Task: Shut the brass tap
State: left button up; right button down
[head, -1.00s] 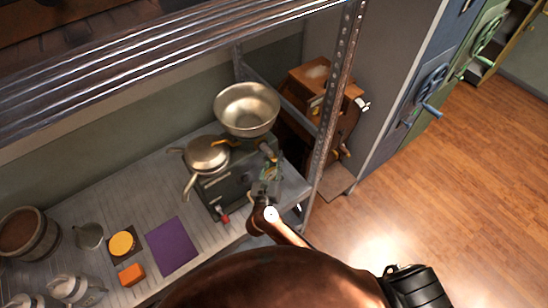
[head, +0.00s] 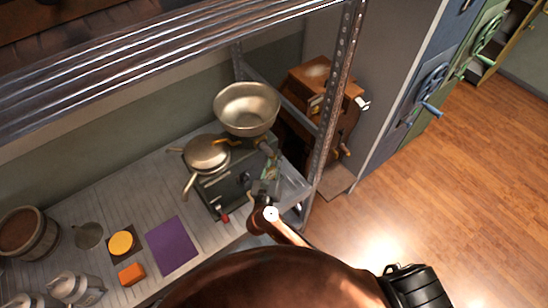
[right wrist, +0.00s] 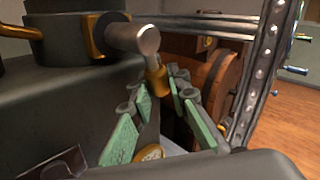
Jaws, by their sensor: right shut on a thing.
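The brass tap (right wrist: 157,76) shows in the right wrist view as a brass lever hanging from the end of a grey metal barrel, with a brass collar behind it. In the head view the tap (head: 267,150) is small, beside the metal bowl on the dark appliance. My right gripper (right wrist: 163,88) has its green-padded fingers on either side of the brass lever and is shut on it. In the head view the right gripper (head: 270,171) is at the appliance's right end, partly hidden by my wrist. My left gripper is not in view.
A metal bowl (head: 247,99) and a lidded pan (head: 206,152) stand at the appliance. A perforated shelf post (head: 334,105) rises close to the right. A purple mat (head: 172,246) and orange block (head: 132,274) lie on the grey bench to the left.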

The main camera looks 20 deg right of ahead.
jog(key=shift+d+f+n+t+b, duration=0.1)
jog(key=shift+d+n+t+b, duration=0.05)
jog(key=shift+n+t+b, duration=0.2)
notch_tip(320, 180, up, 5)
jog(key=w+d+n+t+y+b, duration=0.1)
jog(key=n+t+y+b, duration=0.7)
jog(key=n, duration=0.8)
jog(key=shift+d+n+t+b, duration=0.35)
jog(key=shift+d+t+b, duration=0.55)
jog(key=shift+b, duration=0.2)
jog(key=shift+r+n+y, duration=0.25)
jog(key=shift+n+y, duration=0.05)
jog(key=c, duration=2.1)
grip_release()
jog(key=v, duration=1.2)
